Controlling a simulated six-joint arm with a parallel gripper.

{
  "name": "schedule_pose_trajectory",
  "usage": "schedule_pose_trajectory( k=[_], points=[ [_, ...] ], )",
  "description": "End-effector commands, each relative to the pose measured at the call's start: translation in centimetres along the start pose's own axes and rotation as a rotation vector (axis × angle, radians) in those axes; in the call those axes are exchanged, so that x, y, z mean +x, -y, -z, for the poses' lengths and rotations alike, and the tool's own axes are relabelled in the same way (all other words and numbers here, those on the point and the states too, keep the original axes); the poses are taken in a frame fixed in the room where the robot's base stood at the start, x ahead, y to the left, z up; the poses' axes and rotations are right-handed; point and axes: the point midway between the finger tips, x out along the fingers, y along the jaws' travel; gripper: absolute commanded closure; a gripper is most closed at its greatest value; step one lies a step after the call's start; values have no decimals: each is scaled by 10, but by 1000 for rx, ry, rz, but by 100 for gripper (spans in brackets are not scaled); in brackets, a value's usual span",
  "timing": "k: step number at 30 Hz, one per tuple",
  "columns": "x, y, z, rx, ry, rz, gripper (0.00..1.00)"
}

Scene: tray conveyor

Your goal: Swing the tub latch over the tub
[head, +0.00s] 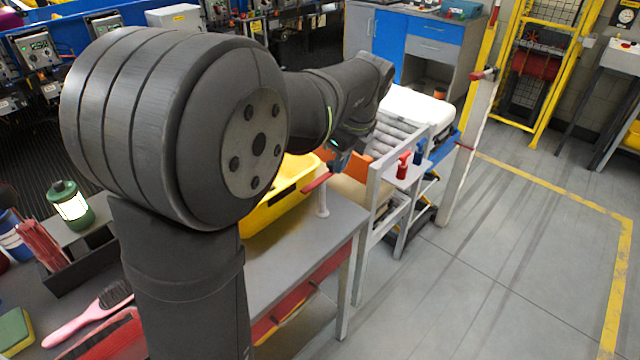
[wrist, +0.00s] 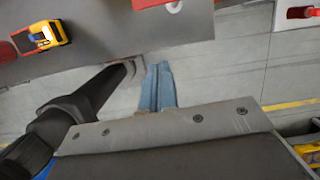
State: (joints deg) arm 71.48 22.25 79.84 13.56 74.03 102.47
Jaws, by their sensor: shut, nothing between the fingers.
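The yellow tub (head: 277,209) sits on the grey bench in the head view, partly hidden behind my arm. The tub latch, a short red bar (head: 316,183), sits on a white post (head: 323,203) at the tub's right side. Its left end is close to the tub's rim; I cannot tell whether it overlaps it. My gripper (head: 339,160) is just above and right of the latch in the head view, mostly hidden by my arm. In the wrist view its blue-grey fingers (wrist: 157,88) are together and empty, with floor behind them.
A white-framed roller conveyor (head: 403,130) stands beyond the bench, with red (head: 403,166) and blue (head: 420,151) handles on its near side. A yellow-and-red device (wrist: 40,37) shows in the wrist view. Open floor (head: 480,260) lies to the right.

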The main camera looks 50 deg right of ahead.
Motion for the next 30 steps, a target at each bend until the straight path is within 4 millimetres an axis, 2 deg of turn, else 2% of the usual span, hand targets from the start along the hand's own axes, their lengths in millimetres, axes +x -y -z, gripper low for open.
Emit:
schedule_pose_trajectory(
  k=[13,17,23,30],
  points=[
    [2,-2,4,50,6,2,100],
    [10,-2,3,49,5,0,100],
    [43,-2,3,48,4,-3,100],
    [96,-2,3,48,5,-2,100]
  ],
)
